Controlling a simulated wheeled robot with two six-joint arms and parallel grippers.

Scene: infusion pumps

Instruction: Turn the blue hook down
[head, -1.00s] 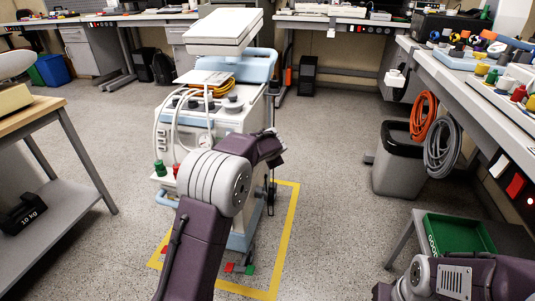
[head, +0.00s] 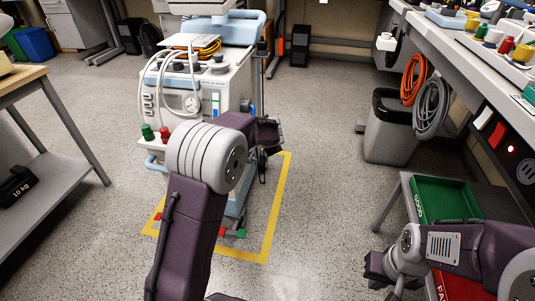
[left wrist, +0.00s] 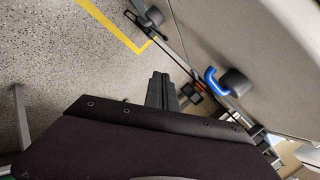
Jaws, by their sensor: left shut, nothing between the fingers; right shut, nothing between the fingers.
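The blue hook (left wrist: 213,80) is a curved blue bar on a dark round knob (left wrist: 236,82), on the grey side panel in the left wrist view. In the head view, a small blue bit on the side of the white pump cart (head: 205,85) may be the same hook. My left gripper (left wrist: 161,90) is shut and empty, to the left of the hook in the left wrist view and apart from it. My right gripper (head: 392,290) is shut and empty at the lower right, far from the cart.
Yellow floor tape (head: 275,210) borders the cart. A grey bin (head: 392,135) with hanging orange and grey hoses stands at right. A green tray (head: 445,200) is on a low stand near my right arm. A wooden-topped table (head: 20,85) stands at left.

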